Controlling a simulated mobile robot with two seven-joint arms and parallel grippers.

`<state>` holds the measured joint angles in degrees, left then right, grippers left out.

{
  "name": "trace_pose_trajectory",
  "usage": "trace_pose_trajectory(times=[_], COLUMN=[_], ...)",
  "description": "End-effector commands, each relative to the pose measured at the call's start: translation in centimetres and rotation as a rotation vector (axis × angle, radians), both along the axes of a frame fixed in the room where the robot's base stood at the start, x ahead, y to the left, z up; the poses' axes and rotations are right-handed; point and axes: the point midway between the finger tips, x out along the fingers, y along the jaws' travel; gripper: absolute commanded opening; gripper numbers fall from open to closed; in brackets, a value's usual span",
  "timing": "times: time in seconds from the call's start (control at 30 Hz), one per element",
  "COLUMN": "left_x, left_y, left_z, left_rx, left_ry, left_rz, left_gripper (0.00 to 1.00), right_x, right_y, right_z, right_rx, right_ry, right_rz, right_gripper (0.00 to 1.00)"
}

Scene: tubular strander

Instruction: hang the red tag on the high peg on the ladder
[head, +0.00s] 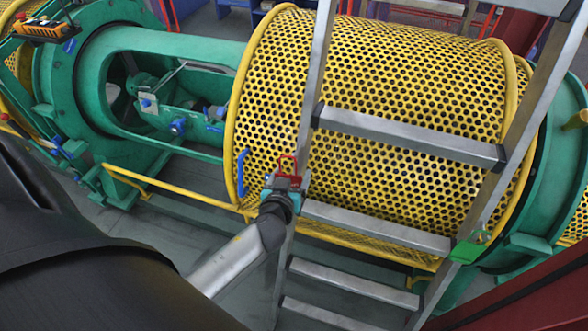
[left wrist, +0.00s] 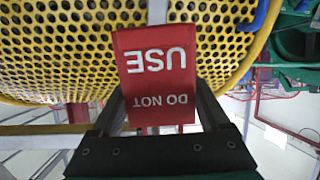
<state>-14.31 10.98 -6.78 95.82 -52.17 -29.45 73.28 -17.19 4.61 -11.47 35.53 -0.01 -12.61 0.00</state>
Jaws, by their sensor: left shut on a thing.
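The red tag (left wrist: 155,75) fills the middle of the left wrist view, its "DO NOT USE" print upside down. My left gripper (head: 282,185) is shut on it, with a dark finger at each side. In the head view the red tag (head: 289,164) shows only as a small red loop-like shape above the gripper. The gripper is at the left rail of the ladder (head: 318,75), overlapping it in the picture; I cannot tell whether the tag touches it. I cannot make out the high peg in either view. My right gripper is not in view.
A yellow perforated drum guard (head: 400,100) stands behind the ladder, with a blue handle (head: 241,172) left of the gripper. A green piece (head: 470,249) is on the ladder's right rail. The green machine frame (head: 180,45) and a yellow rail (head: 170,187) lie to the left.

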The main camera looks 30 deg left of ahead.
Motion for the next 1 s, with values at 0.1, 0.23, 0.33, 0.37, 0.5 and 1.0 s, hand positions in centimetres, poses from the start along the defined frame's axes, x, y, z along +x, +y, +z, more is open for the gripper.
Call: trace_pose_trajectory(times=[0.1,0.23,0.33,0.37,0.5,1.0], left_x=[-0.8,-1.6,-2.1,-2.3,-3.1,-3.7], left_y=[-0.2,-0.4,-0.5,-0.5,-0.8,-0.9], left_z=[0.0,-0.1,-0.1,-0.1,-0.1,0.0], left_rx=[-0.002,-0.002,-0.001,-0.001,-0.002,-0.001], left_ry=[0.0,0.001,0.002,0.002,0.001,0.0], left_rz=[0.002,0.002,0.001,0.001,0.001,0.001], left_gripper=[0.26,0.26,0.26,0.26,0.26,0.26], right_x=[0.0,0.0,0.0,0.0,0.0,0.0], right_y=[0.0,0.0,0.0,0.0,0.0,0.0], right_z=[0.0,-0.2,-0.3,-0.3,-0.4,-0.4], right_rx=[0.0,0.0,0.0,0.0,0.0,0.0], right_ry=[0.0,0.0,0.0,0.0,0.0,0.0], right_rz=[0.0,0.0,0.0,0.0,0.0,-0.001], right_gripper=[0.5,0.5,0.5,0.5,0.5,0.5])
